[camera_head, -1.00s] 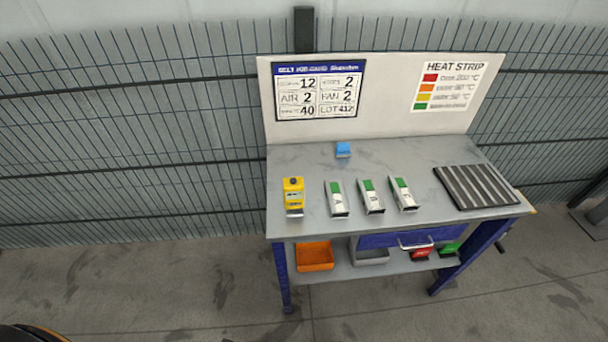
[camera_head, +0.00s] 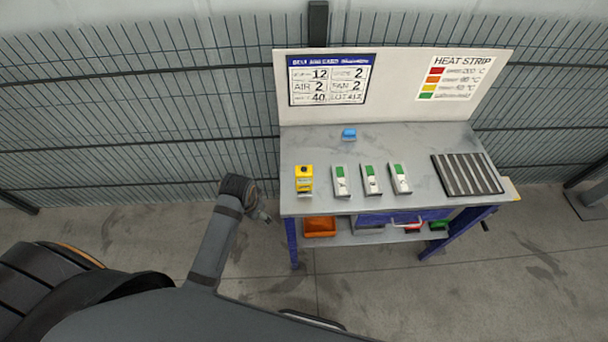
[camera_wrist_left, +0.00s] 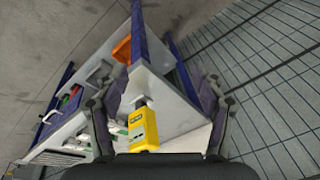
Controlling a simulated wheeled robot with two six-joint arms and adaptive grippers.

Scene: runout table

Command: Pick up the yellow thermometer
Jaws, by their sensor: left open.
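The yellow thermometer (camera_head: 304,180) stands near the left front of the grey table (camera_head: 400,145). It also shows in the left wrist view (camera_wrist_left: 143,128), between my open fingers in the picture. My left gripper (camera_head: 262,215) is left of the table in the head view, apart from the thermometer. In the left wrist view its two fingers (camera_wrist_left: 157,95) are spread and nothing is held. My right gripper is in neither view.
Several items share the tabletop: three white-and-green pieces (camera_head: 370,180), a small blue block (camera_head: 349,134) and a dark ribbed plate (camera_head: 467,175). A back panel (camera_head: 400,85) rises behind. An orange bin (camera_head: 320,227) sits on the lower shelf. A wire fence (camera_head: 150,130) runs behind.

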